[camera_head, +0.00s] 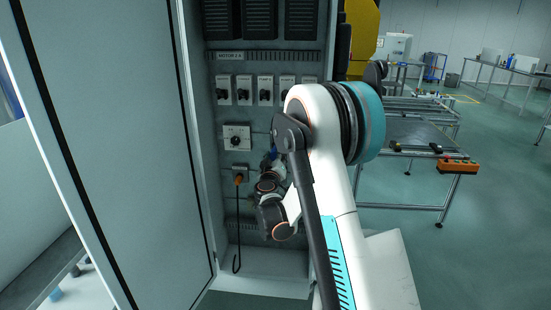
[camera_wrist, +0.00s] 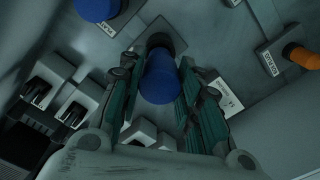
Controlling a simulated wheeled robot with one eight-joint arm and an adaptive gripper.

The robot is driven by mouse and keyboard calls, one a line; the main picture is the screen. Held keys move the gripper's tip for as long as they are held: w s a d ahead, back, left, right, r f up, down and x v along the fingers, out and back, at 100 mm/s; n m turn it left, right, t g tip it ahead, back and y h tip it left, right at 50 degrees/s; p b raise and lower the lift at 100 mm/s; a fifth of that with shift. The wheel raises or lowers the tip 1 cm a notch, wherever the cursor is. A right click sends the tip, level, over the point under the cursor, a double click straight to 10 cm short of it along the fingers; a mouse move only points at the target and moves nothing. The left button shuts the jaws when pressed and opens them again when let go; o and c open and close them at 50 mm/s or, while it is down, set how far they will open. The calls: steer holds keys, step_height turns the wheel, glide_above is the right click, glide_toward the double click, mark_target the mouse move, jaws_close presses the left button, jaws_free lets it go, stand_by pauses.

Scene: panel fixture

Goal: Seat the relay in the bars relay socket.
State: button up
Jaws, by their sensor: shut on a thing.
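My gripper (camera_wrist: 157,68) has its teal fingers on both sides of a blue, rounded piece (camera_wrist: 160,82), which I take for the relay. The piece's far end meets or lies just in front of a dark round part on a grey square plate (camera_wrist: 176,40) on the panel; I cannot tell whether they touch. No bars marking is readable, so I cannot tell which socket this is. In the head view the panel (camera_head: 258,205) is in front of me, a bit of blue (camera_head: 273,153) shows by the wrist, and my arm hides the fingers.
A second blue part (camera_wrist: 97,8) is close by at upper left, beside a small label. An orange plug (camera_head: 238,179) sits below the rotary switch (camera_head: 236,141), its cable hanging down. Several switches (camera_head: 244,91) line the row above. The open cabinet door (camera_head: 110,140) stands at left.

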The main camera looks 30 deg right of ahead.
steer(key=shift+x, duration=2.4)
steer(key=o, duration=1.2)
steer(key=shift+o, duration=0.2)
steer(key=v, duration=1.2)
